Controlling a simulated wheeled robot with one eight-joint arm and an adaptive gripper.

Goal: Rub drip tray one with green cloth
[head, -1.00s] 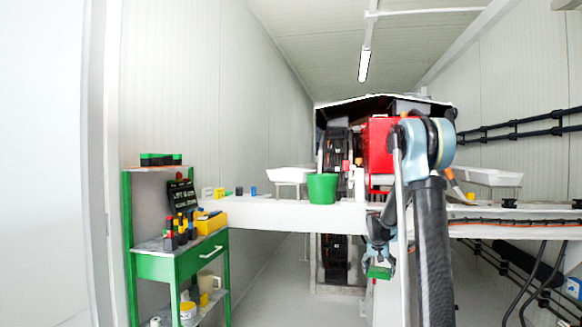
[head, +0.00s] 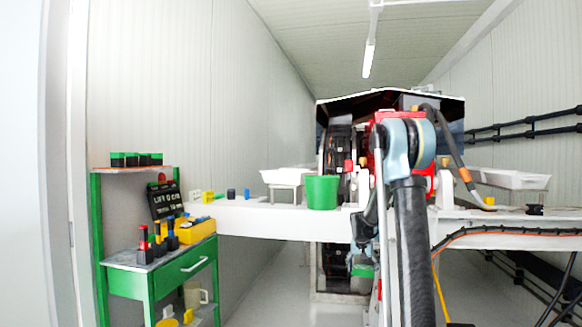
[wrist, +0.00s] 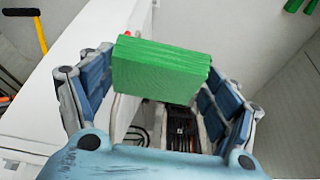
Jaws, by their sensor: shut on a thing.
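My gripper (wrist: 158,92) is shut on the green cloth (wrist: 160,68), a thick folded block between its blue fingers in the wrist view. In the head view the cloth (head: 362,272) hangs low in front of the pump frame, below the white bench top, and my arm partly hides the gripper. One white tray (head: 284,178) stands raised on the bench at left centre. Another white tray (head: 508,178) is at the right, beyond my arm. I cannot tell which is drip tray one. The cloth is apart from both trays.
A green bucket (head: 322,192) stands on the white bench (head: 262,219) near the left tray. Hoses and a cable (head: 500,229) run along the right bench. The floor at left centre is clear.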

